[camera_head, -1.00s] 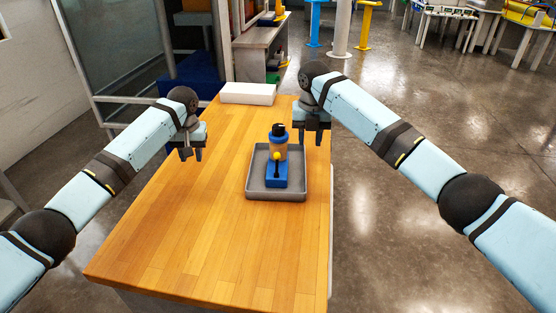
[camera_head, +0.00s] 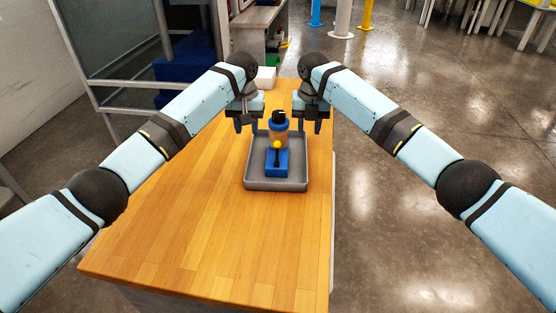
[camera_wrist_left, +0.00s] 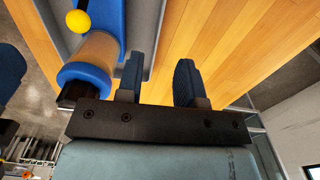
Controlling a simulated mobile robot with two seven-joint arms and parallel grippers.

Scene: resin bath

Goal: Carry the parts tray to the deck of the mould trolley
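The grey parts tray (camera_head: 277,186) lies on the wooden bench top. In it are a blue block (camera_head: 284,166) with a yellow ball knob and, behind it, a brown-and-blue bottle (camera_head: 279,134) with a black top. My left gripper (camera_head: 246,128) is open above the tray's far left side. In the left wrist view its two fingers (camera_wrist_left: 158,85) stand apart, with the tray's edge (camera_wrist_left: 157,42) showing between them. My right gripper (camera_head: 309,127) is open at the tray's far right side. I cannot tell whether either touches the rim. No mould trolley is identifiable.
The bench (camera_head: 190,220) is clear to the left of and in front of the tray. A white box (camera_head: 265,78) stands behind my grippers at the bench's far end. A glass-panelled frame (camera_head: 110,50) stands at the far left. Open floor (camera_head: 420,260) lies to the right.

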